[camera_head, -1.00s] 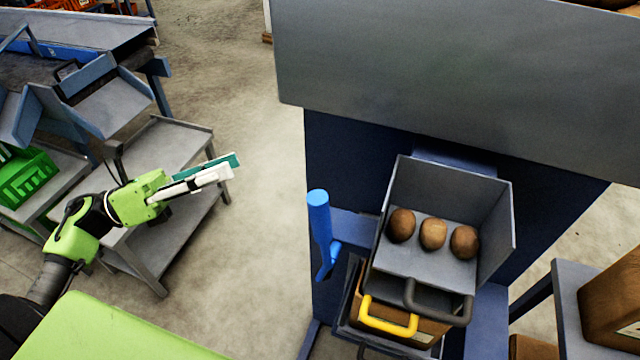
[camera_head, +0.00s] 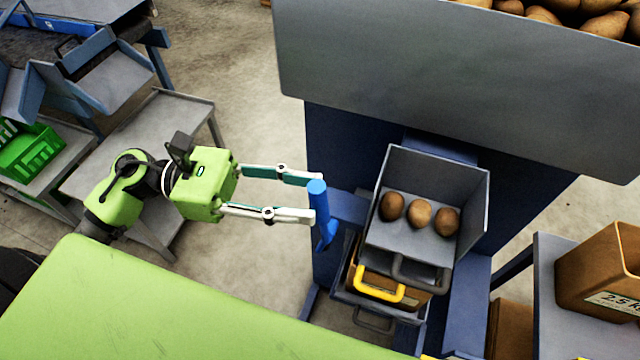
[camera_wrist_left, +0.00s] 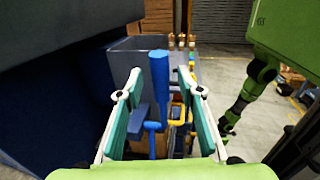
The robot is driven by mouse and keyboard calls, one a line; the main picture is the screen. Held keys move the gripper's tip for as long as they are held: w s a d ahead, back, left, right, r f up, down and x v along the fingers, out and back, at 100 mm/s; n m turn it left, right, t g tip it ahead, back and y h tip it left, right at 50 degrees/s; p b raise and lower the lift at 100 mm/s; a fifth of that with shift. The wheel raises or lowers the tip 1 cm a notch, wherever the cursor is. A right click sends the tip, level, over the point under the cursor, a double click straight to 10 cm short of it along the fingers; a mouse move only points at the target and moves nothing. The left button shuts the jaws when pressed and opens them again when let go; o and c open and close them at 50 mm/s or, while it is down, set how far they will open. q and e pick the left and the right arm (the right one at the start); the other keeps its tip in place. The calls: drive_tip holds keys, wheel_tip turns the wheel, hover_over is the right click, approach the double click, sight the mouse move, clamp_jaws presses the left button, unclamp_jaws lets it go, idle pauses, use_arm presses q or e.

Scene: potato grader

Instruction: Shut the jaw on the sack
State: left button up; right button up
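A blue upright handle (camera_head: 319,210) stands at the left side of the dark blue machine. My left gripper (camera_head: 312,198) is open, with its two fingers reaching toward the handle; the handle's top lies near the fingertips. In the left wrist view the blue handle (camera_wrist_left: 159,88) stands between the two open fingers (camera_wrist_left: 166,92), and no grip on it shows. The sack is partly visible as a brown shape (camera_head: 352,277) below the tray, behind a yellow handle (camera_head: 380,288); I cannot tell its jaw clearly. My right gripper is not in view.
A grey tray (camera_head: 405,238) holds several potatoes in a row. A large grey hopper (camera_head: 430,75) hangs above. A brown box (camera_head: 600,265) sits on a table at right. A grey cart (camera_head: 140,130) and green crate (camera_head: 30,150) are at left.

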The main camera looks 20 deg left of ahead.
sight(320, 200)
use_arm(q)
drive_tip(key=shift+w+d+r+p, duration=0.1)
drive_tip(key=shift+d+p, duration=0.1)
drive_tip(key=shift+d, duration=0.35)
drive_tip(key=shift+w+d+r+p, duration=0.1)
drive_tip(key=shift+d+p, duration=0.1)
drive_tip(key=shift+d, duration=0.65)
drive_tip(key=shift+d+f, duration=0.2)
drive_tip(key=shift+d, duration=0.05)
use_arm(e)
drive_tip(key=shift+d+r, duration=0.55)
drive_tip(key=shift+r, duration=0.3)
use_arm(q)
clamp_jaws()
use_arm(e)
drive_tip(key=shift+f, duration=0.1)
